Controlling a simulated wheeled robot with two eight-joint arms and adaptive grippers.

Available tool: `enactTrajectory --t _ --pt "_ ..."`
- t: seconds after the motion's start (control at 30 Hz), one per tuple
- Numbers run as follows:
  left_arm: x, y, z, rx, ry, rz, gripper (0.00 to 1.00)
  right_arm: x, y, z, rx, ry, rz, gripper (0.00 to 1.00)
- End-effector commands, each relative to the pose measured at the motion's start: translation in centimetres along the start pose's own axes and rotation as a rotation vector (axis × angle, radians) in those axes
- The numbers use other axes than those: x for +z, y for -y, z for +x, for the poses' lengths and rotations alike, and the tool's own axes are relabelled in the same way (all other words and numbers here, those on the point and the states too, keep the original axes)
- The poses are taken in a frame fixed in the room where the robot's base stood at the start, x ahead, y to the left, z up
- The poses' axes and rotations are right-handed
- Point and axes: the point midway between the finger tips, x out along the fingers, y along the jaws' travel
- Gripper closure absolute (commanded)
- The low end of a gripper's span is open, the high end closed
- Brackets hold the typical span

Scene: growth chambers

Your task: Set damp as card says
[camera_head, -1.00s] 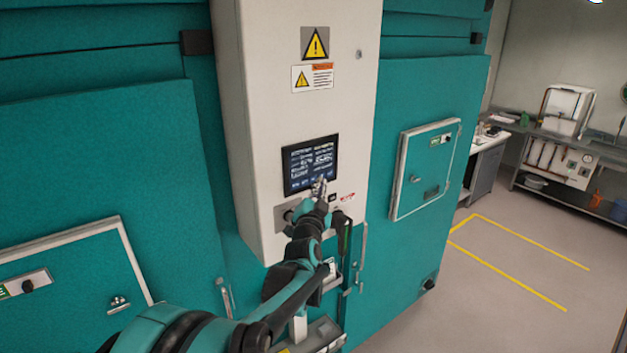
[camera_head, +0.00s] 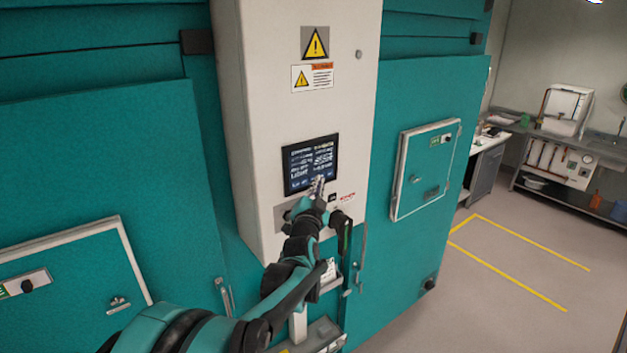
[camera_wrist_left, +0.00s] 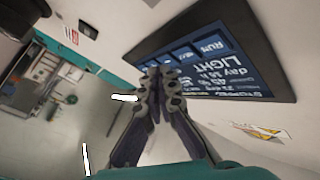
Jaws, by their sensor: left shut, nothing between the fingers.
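The control screen (camera_head: 310,163) is a dark touch panel with rows of white text and blue buttons along its bottom, set in a white control box (camera_head: 300,110). My left gripper (camera_head: 320,181) is shut and empty, its tips at the lower edge of the screen. In the left wrist view the screen (camera_wrist_left: 225,60) shows "LIGHT", "day" and a "RUN" button. The gripper tips (camera_wrist_left: 160,72) overlap the button row there; I cannot tell whether they touch it. No card is clearly readable. My right gripper is not in view.
Teal chamber doors flank the box, with a small hatch (camera_head: 425,168) at right and another (camera_head: 75,285) at lower left. A bench (camera_head: 560,145) stands at the far right. The floor with yellow lines (camera_head: 520,260) is clear.

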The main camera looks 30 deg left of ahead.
Motion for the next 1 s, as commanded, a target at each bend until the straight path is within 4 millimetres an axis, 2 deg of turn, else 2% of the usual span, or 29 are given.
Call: enactTrajectory --t 0.77,1.0 --pt "0.35 0.35 0.45 -0.001 0.0 0.0 1.0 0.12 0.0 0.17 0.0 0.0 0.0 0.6" --pt "-0.17 -0.19 -0.2 0.0 -0.001 -0.001 1.0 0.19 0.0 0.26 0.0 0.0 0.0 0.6"
